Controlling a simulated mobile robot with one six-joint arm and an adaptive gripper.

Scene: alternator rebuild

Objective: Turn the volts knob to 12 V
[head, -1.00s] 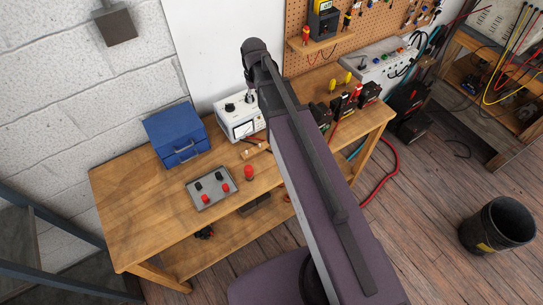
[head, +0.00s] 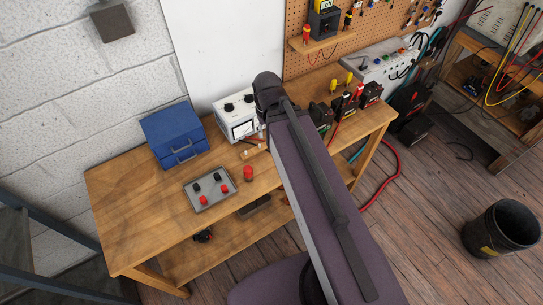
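A white meter box (head: 238,117) with black knobs on its top (head: 229,107) and a dial window on its front stands at the back of the wooden bench. Which knob is for volts is too small to read. My arm crosses the middle of the head view and hides the right side of the box. The arm's far end is just right of the box. My gripper's fingers cannot be made out, so whether it is open or shut does not show.
On the wooden bench (head: 130,205) are a blue case (head: 172,135), a grey tray (head: 210,190) with red and black pieces, and a red cylinder (head: 248,173). Battery clamps and black blocks (head: 371,93) stand at the right. The bench's left front is clear.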

